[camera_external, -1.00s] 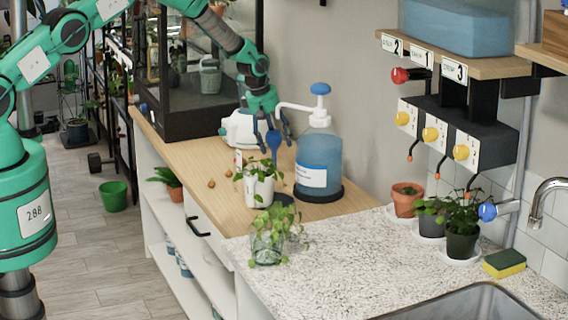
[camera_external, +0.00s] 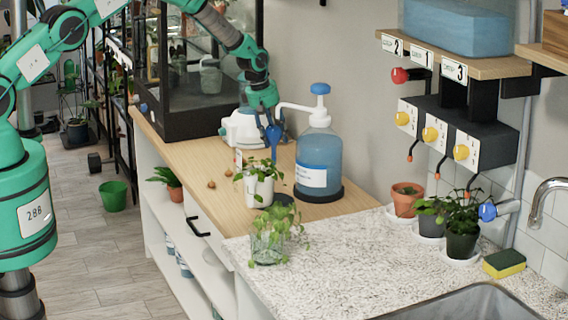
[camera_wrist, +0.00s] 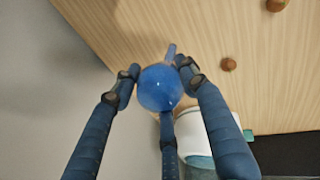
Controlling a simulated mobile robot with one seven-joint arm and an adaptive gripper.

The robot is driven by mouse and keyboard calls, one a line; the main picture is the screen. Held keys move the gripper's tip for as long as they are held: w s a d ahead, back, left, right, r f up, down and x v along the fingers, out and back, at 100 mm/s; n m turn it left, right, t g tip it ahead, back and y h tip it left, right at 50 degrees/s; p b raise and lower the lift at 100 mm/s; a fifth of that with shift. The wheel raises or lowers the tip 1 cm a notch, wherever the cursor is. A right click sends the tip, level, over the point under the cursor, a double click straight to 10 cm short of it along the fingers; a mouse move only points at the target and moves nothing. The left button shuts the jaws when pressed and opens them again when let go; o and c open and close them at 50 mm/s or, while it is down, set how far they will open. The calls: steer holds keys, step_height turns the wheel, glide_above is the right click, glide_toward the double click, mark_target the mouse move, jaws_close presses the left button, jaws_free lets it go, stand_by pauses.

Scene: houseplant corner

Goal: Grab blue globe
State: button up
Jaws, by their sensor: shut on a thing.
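The blue globe (camera_external: 273,134) is a small glossy ball with a thin stem pointing down over the plant in the white pot (camera_external: 259,190). In the wrist view the globe (camera_wrist: 160,89) sits between my dark blue fingers, with its stem (camera_wrist: 171,52) toward the top. My gripper (camera_external: 273,127) is shut on the globe, above the wooden counter. In the wrist view my gripper (camera_wrist: 158,85) has fingertips at the globe's left and right, and a third finger below it. I cannot tell whether the stem's lower end is clear of the plant.
A large blue pump bottle (camera_external: 319,160) stands close on the right. A white device (camera_external: 240,128) is behind my gripper. A glass jar with a plant (camera_external: 267,245) stands on the speckled counter (camera_external: 340,265). Small brown balls (camera_external: 211,185) lie on the wood at left.

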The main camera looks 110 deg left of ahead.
steer(key=shift+r, duration=0.75)
steer(key=shift+d+r, duration=0.15)
steer(key=shift+r, duration=0.15)
steer(key=s+d+r, duration=0.1)
steer(key=s+d, duration=0.7)
steer(key=d, duration=0.5)
steer(key=shift+d+r, duration=0.15)
steer(key=shift+d, duration=0.15)
